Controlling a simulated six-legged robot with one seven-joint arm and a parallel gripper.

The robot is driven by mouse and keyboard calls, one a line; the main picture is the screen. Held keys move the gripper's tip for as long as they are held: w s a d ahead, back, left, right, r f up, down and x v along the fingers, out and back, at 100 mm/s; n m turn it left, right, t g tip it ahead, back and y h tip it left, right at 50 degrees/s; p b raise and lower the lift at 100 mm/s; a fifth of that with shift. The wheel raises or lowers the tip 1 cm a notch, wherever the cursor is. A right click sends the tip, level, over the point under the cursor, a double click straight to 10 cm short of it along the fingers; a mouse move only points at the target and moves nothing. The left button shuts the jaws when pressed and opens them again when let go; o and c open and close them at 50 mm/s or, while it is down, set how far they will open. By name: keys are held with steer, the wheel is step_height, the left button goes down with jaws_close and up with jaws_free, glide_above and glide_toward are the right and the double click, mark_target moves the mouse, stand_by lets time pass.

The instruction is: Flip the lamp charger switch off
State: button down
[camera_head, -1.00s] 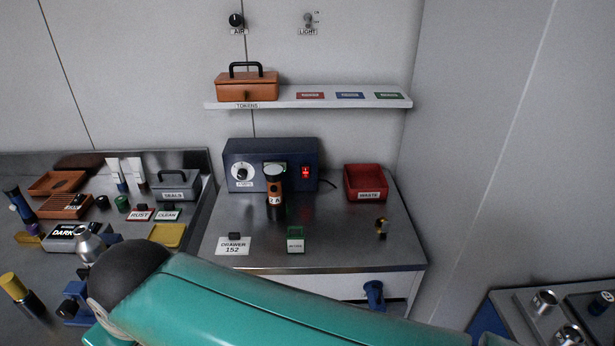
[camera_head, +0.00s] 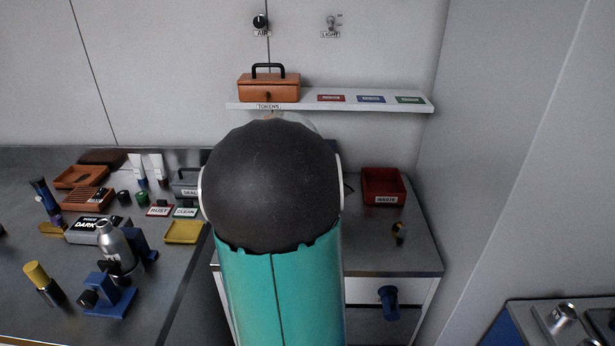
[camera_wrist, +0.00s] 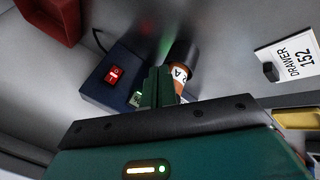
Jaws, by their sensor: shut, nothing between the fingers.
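The dark blue charger box (camera_wrist: 88,92) lies left of centre in the wrist view. Its red rocker switch (camera_wrist: 114,75) has white marks, and I cannot tell which side is pressed in. The lamp (camera_wrist: 178,80), dark with an orange band and a letter label, is just right of my fingers in that picture. My gripper (camera_wrist: 158,78) is shut and empty, its green fingers between the switch and the lamp, apart from the switch in the picture. In the head view my arm hides the charger, lamp and gripper.
A red waste bin (camera_head: 383,186) stands on the counter right of my arm. A shelf (camera_head: 331,105) with an orange token box (camera_head: 268,88) is above. The left bench (camera_head: 30,250) is crowded.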

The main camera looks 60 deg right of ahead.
steer(key=shift+g+h, duration=0.3)
steer(key=shift+g, duration=0.1)
steer(key=s+d, duration=0.1)
steer(key=d, duration=0.1)
steer(key=s+d+f, duration=0.1)
steer(key=s+d, duration=0.1)
steer(key=shift+s+d+f, duration=0.15)
steer(key=shift+w+d+f, duration=0.3)
steer(key=shift+w+d, duration=0.35)
steer(key=shift+d, duration=0.65)
steer(key=shift+w+d+f, duration=0.3)
steer(key=shift+w+d, duration=0.4)
steer(key=shift+d, duration=0.55)
steer(key=shift+w+d+f, duration=0.3)
steer(key=shift+w+d, duration=0.35)
steer(key=shift+d, duration=0.65)
steer(key=shift+w+d+f, duration=0.1)
steer(key=shift+w+d, duration=0.1)
steer(key=shift+d, duration=0.15)
steer(key=shift+w+d, duration=0.15)
steer(key=shift+d, duration=0.15)
steer(key=shift+s+a, duration=0.35)
steer(key=shift+a, duration=0.35)
